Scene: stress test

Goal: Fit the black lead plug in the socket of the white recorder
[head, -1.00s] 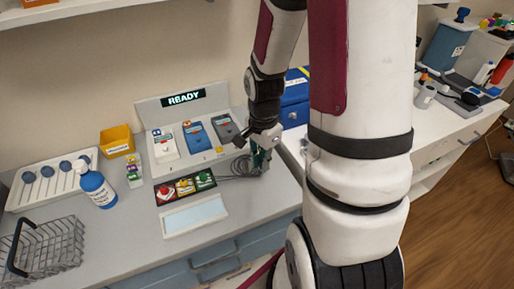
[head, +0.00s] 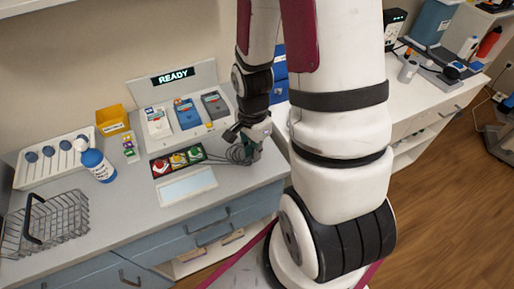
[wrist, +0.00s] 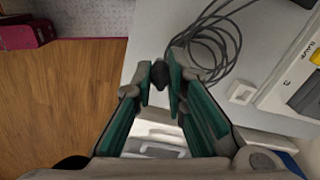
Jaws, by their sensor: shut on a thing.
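The white recorder (head: 156,122) stands at the left of a row of three on a pale stand at the back of the counter. Its socket is too small to make out. My gripper (head: 254,154) is low over the counter, to the right of the recorders and apart from them. In the wrist view my gripper (wrist: 161,80) has its teal fingers closed on the black lead plug (wrist: 159,74). The plug sits at the fingertips, partly hidden by them. A looped grey cable (wrist: 207,45) lies on the counter just beyond; its join to the plug is unclear.
A blue recorder (head: 187,114) and a grey one (head: 215,105) stand beside the white one. A button panel (head: 178,161) and a pale pad (head: 187,187) lie in front.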

